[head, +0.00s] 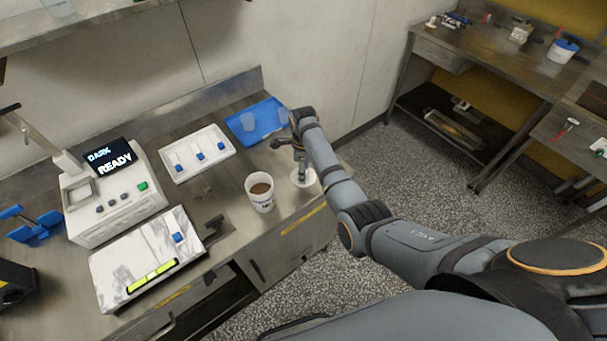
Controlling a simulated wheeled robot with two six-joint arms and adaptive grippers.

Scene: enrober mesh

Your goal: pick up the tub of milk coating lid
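A white tub (260,196) with brown contents stands upright and uncovered on the steel bench, left of my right gripper. A round white lid-like disc (304,180) lies near the bench's right edge. My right gripper (300,164) points down just above this disc. The wrist and fingers partly hide the disc, so I cannot tell whether they touch it or how far the fingers are apart. My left gripper is not in view.
A blue tray (262,131) with clear cups and a white tray (184,166) with small blue-tipped pieces lie behind the tub. A machine (112,200) reading "DARK READY" and a marbled slab (130,265) are to the left. Another bench (490,55) stands at the far right.

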